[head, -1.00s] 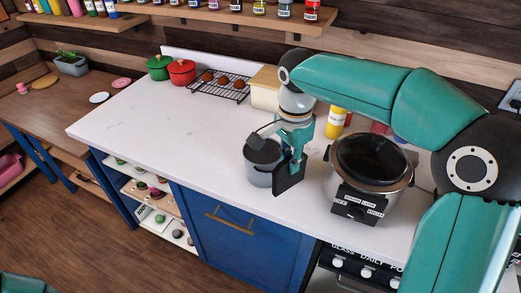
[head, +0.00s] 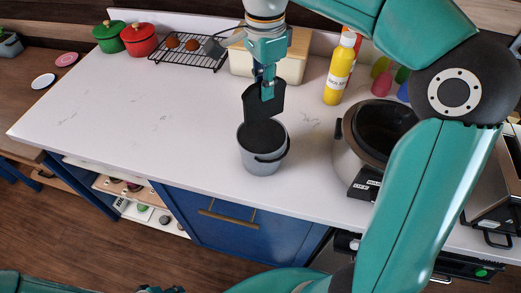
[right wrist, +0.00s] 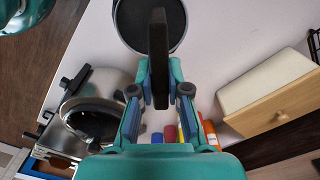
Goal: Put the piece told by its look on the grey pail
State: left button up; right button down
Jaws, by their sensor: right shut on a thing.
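The grey pail (head: 262,160) stands upright on the white counter, its dark mouth facing up and its handle at the front right. My right gripper (head: 267,92) is shut on a flat black slab (head: 252,106), which hangs on edge over the far side of the pail's mouth. In the right wrist view the black slab (right wrist: 158,60) stands between the fingers, and its far end overlaps the mouth of the pail (right wrist: 178,42). I cannot tell whether slab and pail touch. Dark parts of my left arm show at the bottom edge; its jaw state is unclear.
A round cooker (head: 351,160) stands close right of the pail. Behind are a yellow bottle (head: 338,78), a cream bin (head: 290,66) and a wire rack (head: 190,52) with brown balls. Red (head: 138,39) and green (head: 109,38) pots stand at the back left. The counter left of the pail is clear.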

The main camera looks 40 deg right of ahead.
jog(key=shift+s+f+b, duration=0.1)
jog(key=shift+f+b, duration=1)
jog(key=shift+f, duration=0.4)
jog(key=shift+d, duration=0.1)
jog(key=shift+r, duration=0.1)
jog(key=c, duration=1.1)
grip_release()
jog(key=shift+o, duration=0.2)
notch_tip(320, 180, up, 6)
jog(key=shift+r, duration=0.9)
